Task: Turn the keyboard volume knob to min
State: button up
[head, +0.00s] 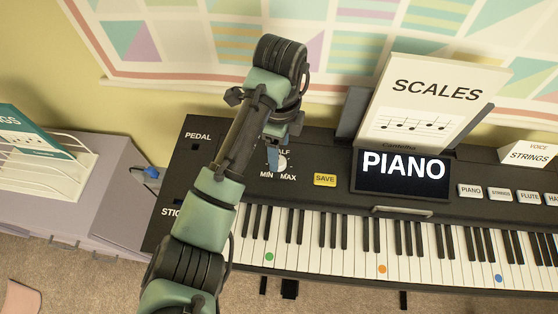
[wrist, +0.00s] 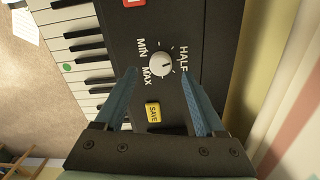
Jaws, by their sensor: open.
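The volume knob (wrist: 160,64) is a small white round dial on the black keyboard panel (wrist: 213,60), with MIN, MAX and HALF printed around it. A small dark mark shows on its face, seemingly toward the HALF side, but it is too small to be sure. In the head view the knob (head: 283,163) is partly covered by my gripper (head: 273,160). In the wrist view my gripper (wrist: 160,75) is open, its two blue fingers apart with the knob between and just beyond the tips. I cannot tell how high the tips are above the panel.
A yellow SAVE button (head: 325,180) sits right of the knob. The PIANO screen (head: 402,175) and the SCALES music sheet (head: 434,100) stand further right. White and black keys run along the front. A rack with a book (head: 38,165) is at the left.

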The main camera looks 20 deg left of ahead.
jog(key=shift+f, duration=2)
grip_shut()
